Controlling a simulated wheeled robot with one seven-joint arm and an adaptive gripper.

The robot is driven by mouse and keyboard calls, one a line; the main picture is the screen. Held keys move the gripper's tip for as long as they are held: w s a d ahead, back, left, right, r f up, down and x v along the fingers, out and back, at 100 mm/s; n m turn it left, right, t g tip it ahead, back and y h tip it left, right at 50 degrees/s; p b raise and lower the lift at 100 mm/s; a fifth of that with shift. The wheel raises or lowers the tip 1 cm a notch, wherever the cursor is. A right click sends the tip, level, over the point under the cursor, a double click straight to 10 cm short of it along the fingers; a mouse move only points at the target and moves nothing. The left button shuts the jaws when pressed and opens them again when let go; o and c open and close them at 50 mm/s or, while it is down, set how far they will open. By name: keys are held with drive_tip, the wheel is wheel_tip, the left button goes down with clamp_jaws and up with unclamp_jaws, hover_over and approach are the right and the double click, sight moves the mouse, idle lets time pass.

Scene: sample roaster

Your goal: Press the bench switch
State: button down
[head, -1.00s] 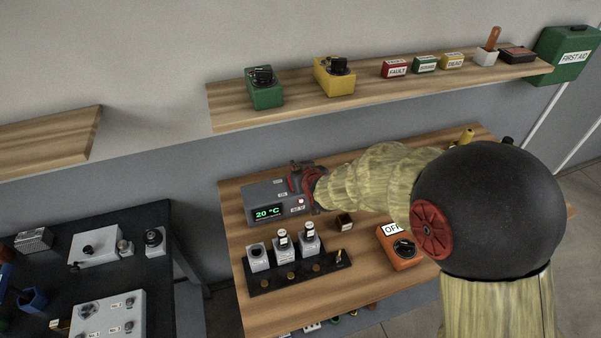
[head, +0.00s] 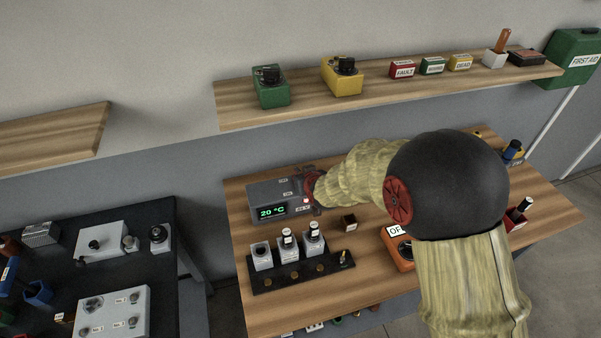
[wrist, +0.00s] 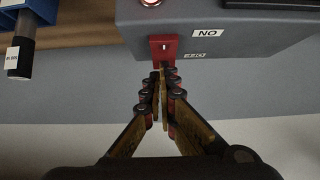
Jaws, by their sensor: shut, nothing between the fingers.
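A grey box (head: 277,192) with a green "20 °C" display stands at the back left of the wooden bench. In the wrist view, a red switch (wrist: 163,47) with a white mark sits on the box's face beside a label reading "NO" in this view. My gripper (wrist: 160,77) is shut and empty, its fingertips right at the red switch; I cannot tell if they touch it. In the head view my gripper (head: 313,189) is at the box's right end, partly hidden by my arm. A lit lamp (wrist: 150,2) shows above the switch.
In front of the box is a black rack (head: 300,272) with several grey units. A wooden shelf (head: 235,116) runs behind, above the bench.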

drive_tip(key=shift+w+a+g, duration=0.1)
drive_tip(key=shift+w+g, duration=0.15)
drive_tip(key=shift+g, duration=0.05)
drive_tip(key=shift+f, duration=0.25)
drive_tip(key=shift+s, duration=0.15)
drive_tip(key=shift+s+d+f, duration=0.15)
drive_tip(key=shift+s+d, duration=0.15)
drive_tip(key=shift+s, duration=0.5)
